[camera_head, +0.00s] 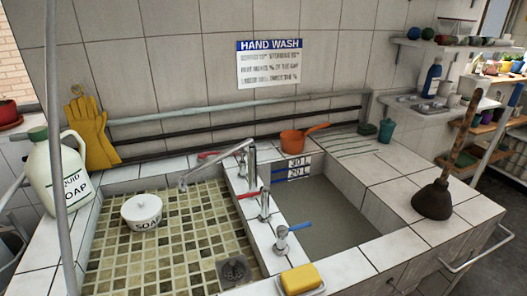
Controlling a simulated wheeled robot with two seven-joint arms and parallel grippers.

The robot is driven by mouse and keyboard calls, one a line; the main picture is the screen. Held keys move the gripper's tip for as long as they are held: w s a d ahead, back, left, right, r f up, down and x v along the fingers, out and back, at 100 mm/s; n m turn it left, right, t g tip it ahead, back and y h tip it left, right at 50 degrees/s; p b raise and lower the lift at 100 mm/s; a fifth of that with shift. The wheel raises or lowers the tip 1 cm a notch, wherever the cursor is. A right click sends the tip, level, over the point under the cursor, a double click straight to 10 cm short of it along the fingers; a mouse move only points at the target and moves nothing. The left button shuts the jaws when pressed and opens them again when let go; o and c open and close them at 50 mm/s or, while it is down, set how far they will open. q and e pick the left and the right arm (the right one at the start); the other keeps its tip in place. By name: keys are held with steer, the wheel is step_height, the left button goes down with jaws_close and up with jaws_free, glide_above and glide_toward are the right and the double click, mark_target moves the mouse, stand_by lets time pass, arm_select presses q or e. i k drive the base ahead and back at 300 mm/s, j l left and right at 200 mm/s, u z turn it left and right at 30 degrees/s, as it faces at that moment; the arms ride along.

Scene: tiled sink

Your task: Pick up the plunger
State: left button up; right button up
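The plunger (434,200) stands upright on its dark rubber cup on the tiled counter to the right of the sink. Its wooden handle (463,132) leans up and to the right, and its upper end shows in front of the shelves behind. Nothing holds the plunger, and nothing covers it. Neither of my grippers is in view.
A sink with a tiled left basin (180,215) and a water-filled right basin (345,215) is left of the plunger. Taps (265,205) rise between them. A yellow sponge (301,279) lies at the front, and an orange pan (293,141) at the back. A rail (480,256) runs along the right edge.

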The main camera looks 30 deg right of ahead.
mark_target(433, 202)
steer(key=z, duration=2.25)
